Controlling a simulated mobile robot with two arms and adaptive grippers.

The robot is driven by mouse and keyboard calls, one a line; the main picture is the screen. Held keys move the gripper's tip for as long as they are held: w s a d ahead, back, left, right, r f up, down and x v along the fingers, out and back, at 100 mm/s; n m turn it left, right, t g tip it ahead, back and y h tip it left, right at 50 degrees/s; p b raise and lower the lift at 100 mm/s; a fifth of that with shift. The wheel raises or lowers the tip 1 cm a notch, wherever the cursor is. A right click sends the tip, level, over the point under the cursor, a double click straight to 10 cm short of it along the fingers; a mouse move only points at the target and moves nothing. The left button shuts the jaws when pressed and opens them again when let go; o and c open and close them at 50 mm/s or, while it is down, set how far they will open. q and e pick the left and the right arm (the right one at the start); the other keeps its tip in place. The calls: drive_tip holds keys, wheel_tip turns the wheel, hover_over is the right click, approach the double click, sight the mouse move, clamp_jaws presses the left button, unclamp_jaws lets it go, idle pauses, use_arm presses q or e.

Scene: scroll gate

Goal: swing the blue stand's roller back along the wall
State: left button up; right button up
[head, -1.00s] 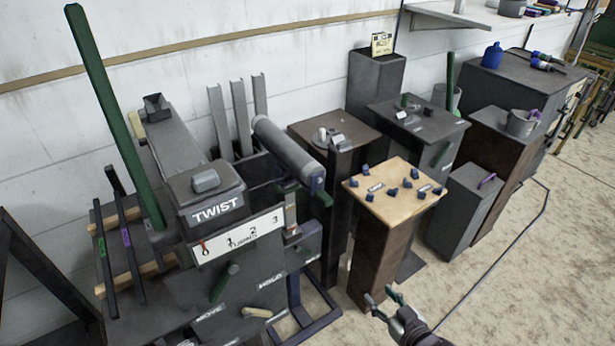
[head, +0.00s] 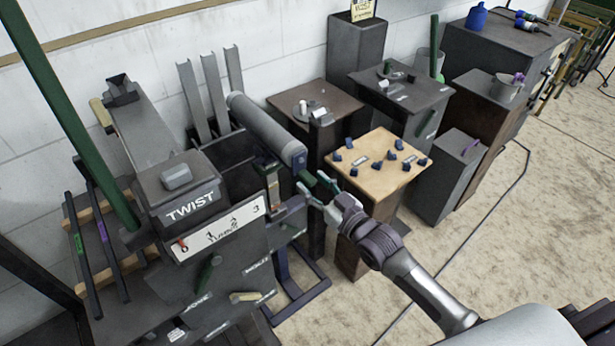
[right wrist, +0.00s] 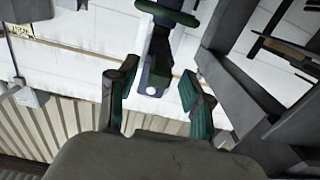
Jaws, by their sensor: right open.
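The blue stand (head: 317,286) has a dark blue floor frame in front of the wall. Its grey roller (head: 264,127) slants from near the wall out toward me and ends in a blue bracket (head: 299,157) with a short green grip (head: 307,179). My right gripper (head: 314,186) is open at this outer end, close to the green grip. In the right wrist view, the open fingers (right wrist: 158,74) stand either side of the blue end piece (right wrist: 153,78), which has a white dot. I cannot tell whether they touch it. My left gripper is not in view.
The grey TWIST machine (head: 190,195) stands left of the roller. Upright grey channels (head: 212,95) stand behind it near the wall. A wooden-topped pedestal (head: 375,175) with blue pieces is just right of my gripper. Open floor (head: 480,260) lies to the right.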

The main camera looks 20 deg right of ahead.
drive_tip(key=shift+x, duration=1.4)
clamp_jaws()
